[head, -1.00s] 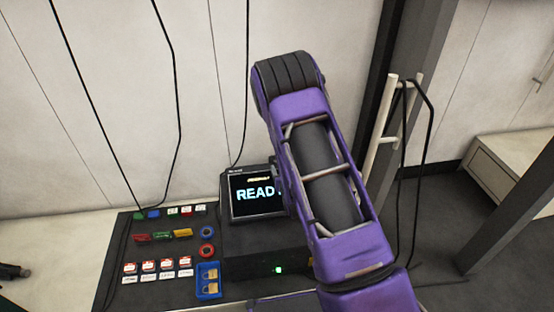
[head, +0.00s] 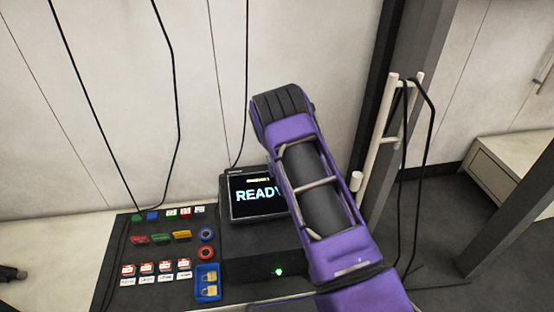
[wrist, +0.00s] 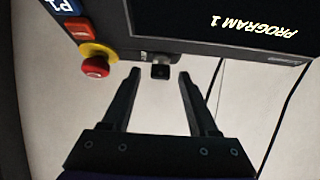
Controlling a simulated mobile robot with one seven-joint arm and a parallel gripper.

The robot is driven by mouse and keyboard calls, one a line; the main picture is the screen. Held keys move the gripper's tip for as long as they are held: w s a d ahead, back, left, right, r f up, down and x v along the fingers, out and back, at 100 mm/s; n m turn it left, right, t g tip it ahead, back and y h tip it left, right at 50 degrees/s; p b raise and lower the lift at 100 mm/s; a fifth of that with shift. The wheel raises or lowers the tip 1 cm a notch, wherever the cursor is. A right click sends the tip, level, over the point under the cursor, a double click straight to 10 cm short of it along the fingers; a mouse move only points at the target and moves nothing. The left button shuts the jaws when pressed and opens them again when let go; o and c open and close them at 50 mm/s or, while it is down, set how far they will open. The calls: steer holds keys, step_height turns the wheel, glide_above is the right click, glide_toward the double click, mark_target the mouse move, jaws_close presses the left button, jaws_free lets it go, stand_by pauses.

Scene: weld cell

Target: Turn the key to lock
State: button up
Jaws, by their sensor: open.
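In the wrist view, a small dark block-like piece (wrist: 160,71) sticks out from the lower edge of a dark control panel (wrist: 150,43). It may be the key in its switch, but it is too dark to tell its angle. My gripper (wrist: 158,78) is open, with one finger on each side of this piece and a gap to both. Nothing is held between the fingers. In the head view my gripper is hidden.
The panel's screen (wrist: 235,25) reads PROGRAM 1. In the head view, a READY display (head: 255,195) stands beside a board with padlocks (head: 208,283) and tags.

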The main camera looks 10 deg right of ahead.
jaws_close()
steer(key=shift+n, duration=0.3)
steer(key=n+y, duration=0.2)
steer(key=n, duration=0.1)
steer(key=n+g+y, duration=0.1)
steer(key=n+y, duration=0.1)
steer(key=shift+d, duration=0.3)
steer(key=n+g+y, duration=0.1)
steer(key=n, duration=0.1)
steer(key=n+g+y, duration=0.1)
steer(key=n, duration=0.2)
steer(key=shift+w+d+r+n+y, duration=0.1)
steer(key=shift+w+r+n+y, duration=0.05)
steer(key=shift+n+y, duration=0.15)
steer(key=n+g, duration=0.1)
steer(key=n, duration=0.1)
steer(key=n+g+y, duration=0.1)
steer(key=n+g, duration=0.1)
steer(key=shift+w+n+y, duration=0.1)
steer(key=shift+n+y, duration=0.2)
steer(key=shift+n, duration=0.1)
steer(key=shift+w+n+g, duration=0.1)
steer(key=shift+n+g, duration=1.4)
steer(key=shift+n, duration=0.4)
jaws_free()
